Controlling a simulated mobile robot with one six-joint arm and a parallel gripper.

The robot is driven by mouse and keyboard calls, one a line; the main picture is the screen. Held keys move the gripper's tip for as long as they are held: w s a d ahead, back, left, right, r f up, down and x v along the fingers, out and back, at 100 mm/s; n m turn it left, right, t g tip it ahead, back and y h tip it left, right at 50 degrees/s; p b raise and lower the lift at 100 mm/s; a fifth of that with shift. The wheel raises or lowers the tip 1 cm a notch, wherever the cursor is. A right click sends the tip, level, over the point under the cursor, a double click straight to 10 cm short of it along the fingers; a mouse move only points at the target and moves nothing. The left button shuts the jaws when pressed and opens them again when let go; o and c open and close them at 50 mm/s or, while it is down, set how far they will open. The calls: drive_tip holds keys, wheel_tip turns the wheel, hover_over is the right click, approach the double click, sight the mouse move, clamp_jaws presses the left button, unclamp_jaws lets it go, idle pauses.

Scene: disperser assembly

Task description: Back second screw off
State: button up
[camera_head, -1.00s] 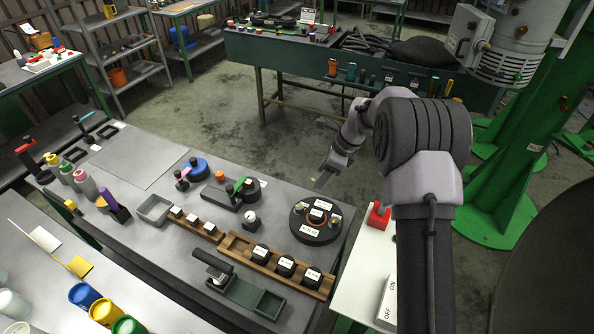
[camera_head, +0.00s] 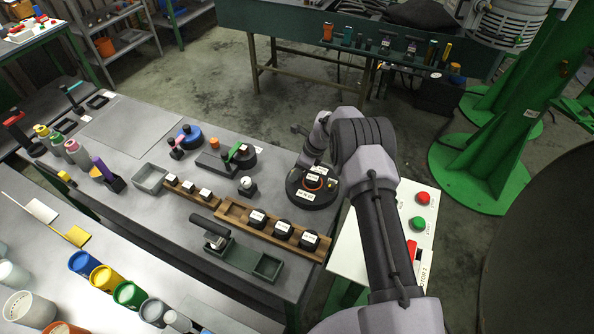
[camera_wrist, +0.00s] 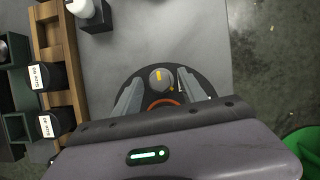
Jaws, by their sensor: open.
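The round black disperser base (camera_head: 310,203) sits near the right end of the grey workbench, with white labels and an orange ring on top. In the wrist view, the dark disc (camera_wrist: 205,78) is partly hidden by my gripper (camera_wrist: 159,77). My gripper is open, with one finger on each side of a round grey screw head (camera_wrist: 158,85) that bears a yellow mark. The orange ring (camera_wrist: 163,103) lies just below the screw head in that view. I cannot tell whether either finger touches the screw. In the head view, my arm hides part of the base.
A wooden rack (camera_head: 232,221) with several black labelled blocks stands left of the base. A small black block with a white knob (camera_head: 247,184) is close by. A green tray (camera_head: 231,255) lies in front. A white control box (camera_head: 404,204) with red and green buttons stands right.

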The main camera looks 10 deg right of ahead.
drive_tip(key=shift+c, duration=0.2)
clamp_jaws()
drive_tip(key=shift+f+n+b, duration=0.2)
drive_tip(key=shift+n+b, duration=0.1)
drive_tip(key=shift+b, duration=0.25)
drive_tip(key=shift+w+f+b, duration=0.1)
drive_tip(key=shift+b, duration=0.35)
drive_tip(key=shift+f+n+g+b, duration=0.1)
drive_tip(key=shift+n+g+b, duration=0.3)
drive_tip(key=shift+n+b, duration=0.7)
drive_tip(key=n+g+b, duration=0.1)
drive_tip(key=n+b, duration=0.2)
drive_tip(key=b, duration=0.3)
drive_tip(key=shift+w+n+g, duration=0.1)
drive_tip(key=shift+n+g, duration=0.2)
drive_tip(key=shift+n, duration=0.1)
drive_tip(key=shift+r+b, duration=0.2)
drive_tip(key=shift+b, duration=0.15)
drive_tip(key=shift+r+n, duration=0.1)
drive_tip(key=shift+n, duration=0.4)
